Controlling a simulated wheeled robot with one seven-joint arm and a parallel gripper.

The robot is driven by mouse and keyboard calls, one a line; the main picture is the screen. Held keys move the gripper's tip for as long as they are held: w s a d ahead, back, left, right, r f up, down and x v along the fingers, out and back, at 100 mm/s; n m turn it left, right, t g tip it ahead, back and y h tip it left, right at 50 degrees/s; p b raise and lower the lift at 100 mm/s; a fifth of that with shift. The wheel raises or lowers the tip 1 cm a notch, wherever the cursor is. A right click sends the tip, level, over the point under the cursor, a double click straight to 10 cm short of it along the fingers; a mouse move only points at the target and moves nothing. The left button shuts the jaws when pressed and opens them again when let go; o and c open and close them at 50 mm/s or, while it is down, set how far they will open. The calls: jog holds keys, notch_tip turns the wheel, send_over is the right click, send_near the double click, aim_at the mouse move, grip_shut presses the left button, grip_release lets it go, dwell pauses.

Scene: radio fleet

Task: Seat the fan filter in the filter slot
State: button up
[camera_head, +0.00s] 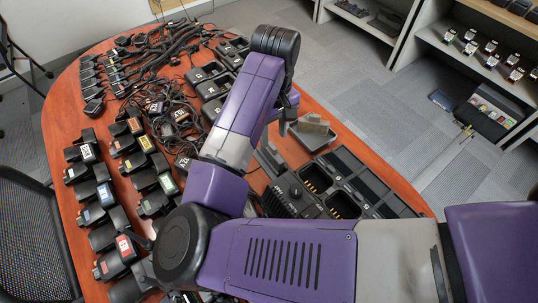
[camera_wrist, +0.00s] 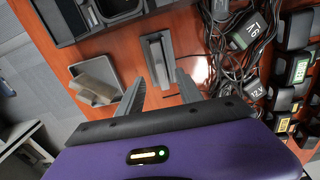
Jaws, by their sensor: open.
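The fan filter, as far as I can tell, is the flat grey-tan block (camera_head: 313,123) lying in a small grey tray (camera_head: 328,139) on the table; it also shows in the wrist view (camera_wrist: 97,80), left of my fingers. The filter slot appears to be the narrow grey upright holder (camera_wrist: 158,62) just ahead of my fingertips; in the head view it is partly hidden by my arm (camera_head: 268,158). My gripper (camera_wrist: 161,82) is open and empty, its two fingers pointing down toward the holder. In the head view the gripper (camera_head: 285,120) is partly behind my arm.
A charger unit with dark empty bays (camera_head: 342,203) stands at the table's right edge. Tangled cables and adapters (camera_head: 180,115) lie to the left, with rows of radio batteries (camera_head: 120,250) at the near left. Bare table shows around the small tray.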

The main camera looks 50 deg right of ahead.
aim_at(273, 146)
jog(key=shift+w+f, duration=0.1)
jog(key=shift+f, duration=3.35)
grip_shut()
